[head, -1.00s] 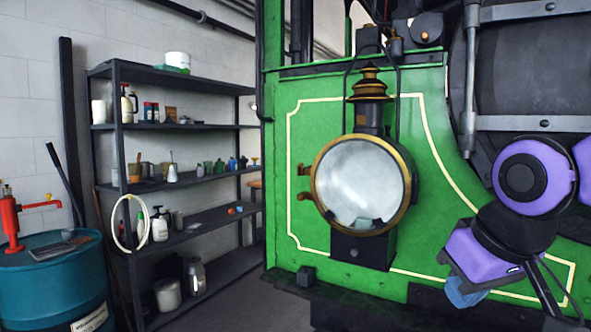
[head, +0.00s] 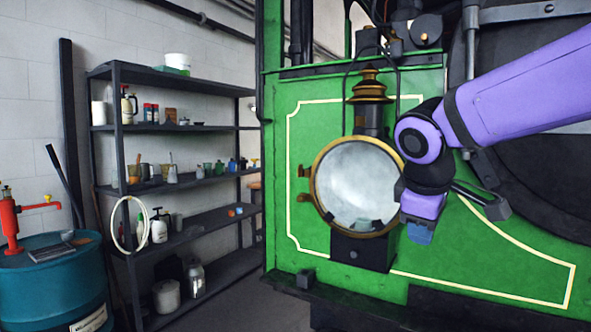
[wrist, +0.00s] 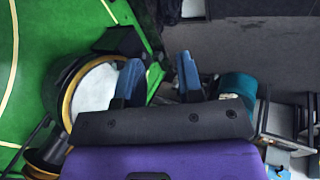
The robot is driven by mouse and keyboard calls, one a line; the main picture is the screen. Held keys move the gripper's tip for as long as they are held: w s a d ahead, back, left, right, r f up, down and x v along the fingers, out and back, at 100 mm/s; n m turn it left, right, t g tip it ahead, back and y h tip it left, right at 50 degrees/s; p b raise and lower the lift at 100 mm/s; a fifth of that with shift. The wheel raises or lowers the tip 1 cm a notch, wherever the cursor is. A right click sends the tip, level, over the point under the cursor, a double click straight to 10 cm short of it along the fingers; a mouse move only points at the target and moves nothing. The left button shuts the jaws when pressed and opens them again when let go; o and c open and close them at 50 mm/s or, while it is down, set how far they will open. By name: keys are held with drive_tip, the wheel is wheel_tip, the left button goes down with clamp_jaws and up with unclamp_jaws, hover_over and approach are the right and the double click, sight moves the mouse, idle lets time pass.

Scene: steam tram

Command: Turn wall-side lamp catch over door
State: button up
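The round lamp (head: 355,185) with clear glass and a brass rim is fixed to the green panel; it also shows in the wrist view (wrist: 97,90). Two small brass fittings, one above the other, stick out from its left rim, an upper one (head: 304,171) and a lower one (head: 303,197). I cannot tell which is the catch. My gripper (head: 419,233) is at the lamp's right edge in the head view and hides part of that rim. In the wrist view my gripper's two blue fingers (wrist: 159,75) stand apart, with nothing seen held between them.
The green panel (head: 480,260) stands close behind the lamp. A dark ledge (head: 375,309) runs below it. A dark shelf rack (head: 119,165) with bottles and cans stands at the left wall, beside a teal drum (head: 45,285). Open floor shows between rack and panel.

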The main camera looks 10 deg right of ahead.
drive_tip(key=w+r+n+h, duration=0.25)
drive_tip(key=w+n, duration=0.25)
drive_tip(key=w, duration=0.5)
drive_tip(key=n+t+h, duration=0.7)
drive_tip(key=n+t, duration=0.2)
drive_tip(key=n, duration=0.6)
approach(300, 168)
drive_tip(key=x, duration=0.8)
drive_tip(key=shift+w+a, duration=0.15)
drive_tip(key=shift+a, duration=0.05)
clamp_jaws()
